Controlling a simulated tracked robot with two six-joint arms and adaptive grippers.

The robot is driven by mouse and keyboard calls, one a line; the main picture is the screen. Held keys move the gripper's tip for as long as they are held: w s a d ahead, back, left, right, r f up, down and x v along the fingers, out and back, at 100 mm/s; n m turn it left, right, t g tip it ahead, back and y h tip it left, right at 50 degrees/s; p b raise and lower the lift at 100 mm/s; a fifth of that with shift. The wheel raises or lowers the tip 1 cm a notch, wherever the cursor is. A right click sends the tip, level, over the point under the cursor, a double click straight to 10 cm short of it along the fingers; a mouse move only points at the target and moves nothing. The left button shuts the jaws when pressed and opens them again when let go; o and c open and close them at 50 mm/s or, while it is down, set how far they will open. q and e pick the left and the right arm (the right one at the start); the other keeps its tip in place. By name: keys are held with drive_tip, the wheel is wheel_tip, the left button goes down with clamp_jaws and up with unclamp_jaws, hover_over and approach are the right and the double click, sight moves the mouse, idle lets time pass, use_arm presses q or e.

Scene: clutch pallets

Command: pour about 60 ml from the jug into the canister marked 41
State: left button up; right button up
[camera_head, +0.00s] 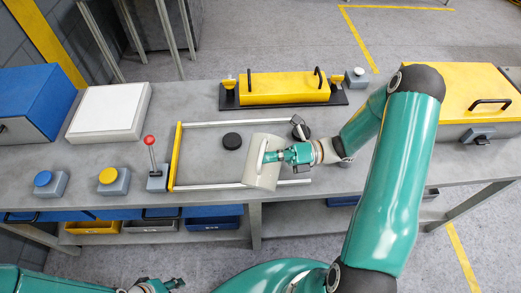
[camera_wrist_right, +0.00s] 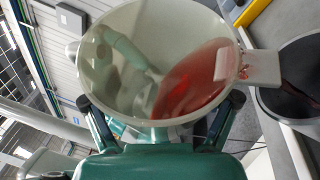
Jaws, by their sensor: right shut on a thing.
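A whitish jug (camera_head: 262,176) is held over the bench, inside the low rail frame. My right gripper (camera_head: 272,156) is shut on it. In the right wrist view the jug (camera_wrist_right: 120,60) is tilted, with red liquid (camera_wrist_right: 188,82) gathered on the side by its spout (camera_wrist_right: 262,68). The spout lies at the rim of a dark-insided round container (camera_wrist_right: 290,92); I cannot tell whether liquid is flowing. In the head view two black round tops show, one left of the jug (camera_head: 232,141) and one behind my gripper (camera_head: 302,131). No number is readable. My left gripper (camera_head: 174,284) is low at the bottom edge, its opening unclear.
A yellow sliding bar (camera_head: 177,156) closes the frame's left end. A red-knobbed lever (camera_head: 150,142) and two button boxes, yellow (camera_head: 108,177) and blue (camera_head: 44,180), stand left. A yellow handled block (camera_head: 284,88) is behind, a yellow case (camera_head: 460,92) right.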

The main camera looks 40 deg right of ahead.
drive_tip(key=shift+f+m, duration=0.1)
drive_tip(key=shift+m, duration=0.2)
idle(1.5)
drive_tip(key=shift+w+d, duration=0.1)
idle(0.5)
drive_tip(key=r+n+h+p, duration=0.1)
drive_tip(key=n+p, duration=0.1)
drive_tip(key=shift+r+n, duration=0.3)
drive_tip(key=shift+r, duration=0.1)
drive_tip(key=shift+a+n+g+h, duration=0.2)
drive_tip(key=shift+n+g+h, duration=0.25)
drive_tip(key=shift+n, duration=0.35)
drive_tip(key=shift+s+a+f+n+h, duration=0.1)
drive_tip(key=shift+s+f+n+h, duration=0.2)
drive_tip(key=shift+n, duration=0.2)
drive_tip(key=shift+w+f+n+b, duration=0.1)
drive_tip(key=shift+f+n+b, duration=0.3)
drive_tip(key=shift+f+b, duration=0.1)
drive_tip(key=shift+a+h, duration=0.1)
drive_tip(key=shift+h, duration=0.15)
drive_tip(key=shift+f, duration=0.1)
